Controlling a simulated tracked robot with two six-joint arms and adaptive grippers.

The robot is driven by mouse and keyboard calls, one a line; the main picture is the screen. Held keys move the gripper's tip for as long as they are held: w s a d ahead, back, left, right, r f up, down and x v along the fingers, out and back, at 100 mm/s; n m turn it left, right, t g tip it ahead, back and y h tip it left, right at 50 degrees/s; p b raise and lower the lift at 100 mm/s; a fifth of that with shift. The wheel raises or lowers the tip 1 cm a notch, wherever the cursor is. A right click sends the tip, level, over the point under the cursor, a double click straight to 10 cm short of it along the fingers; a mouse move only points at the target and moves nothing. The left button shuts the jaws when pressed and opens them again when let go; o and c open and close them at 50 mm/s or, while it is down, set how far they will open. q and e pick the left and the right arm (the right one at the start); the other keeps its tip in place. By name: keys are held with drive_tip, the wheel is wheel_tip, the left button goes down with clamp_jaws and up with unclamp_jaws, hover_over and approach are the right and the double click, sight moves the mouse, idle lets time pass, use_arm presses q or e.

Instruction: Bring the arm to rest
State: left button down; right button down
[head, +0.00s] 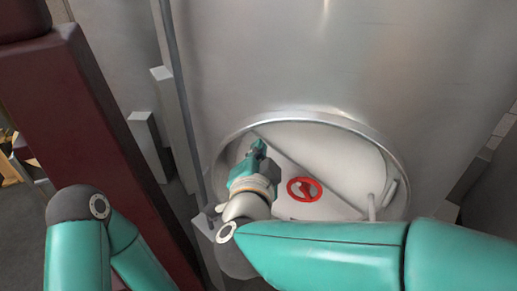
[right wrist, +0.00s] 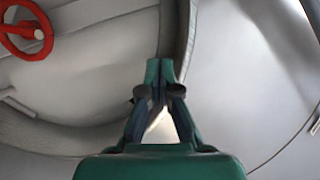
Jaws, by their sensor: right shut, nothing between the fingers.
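My right arm comes in from the right in the head view, teal with a pale wrist. My right gripper (head: 258,149) is shut and empty, in front of the left part of a round tank door. In the right wrist view the right gripper (right wrist: 160,70) shows its fingertips together, with the door's rim behind them. My left arm shows at the lower left of the head view, but its gripper is not in view.
The round door (head: 340,147) sits in a large steel tank (head: 350,60). A red handwheel (head: 304,189) is on the door, right of my right gripper; it also shows in the right wrist view (right wrist: 25,32). A dark red post (head: 90,140) stands at the left.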

drive_tip(key=shift+f, duration=0.1)
drive_tip(key=d+f+n+g+y, duration=0.1)
drive_tip(key=d+f+n+g, duration=0.3)
drive_tip(key=f, duration=1.1)
drive_tip(key=d+f+n+g+y, duration=0.1)
drive_tip(key=d+f+n+g, duration=0.3)
drive_tip(key=f, duration=1)
drive_tip(key=s+d+f+g+y, duration=0.1)
drive_tip(key=s+d+f+g, duration=0.2)
drive_tip(key=s+f, duration=0.6)
drive_tip(key=s+d+f+g+y, duration=0.1)
drive_tip(key=s+d+f+g, duration=0.3)
drive_tip(key=s+f, duration=0.5)
drive_tip(key=shift+s, duration=1.25)
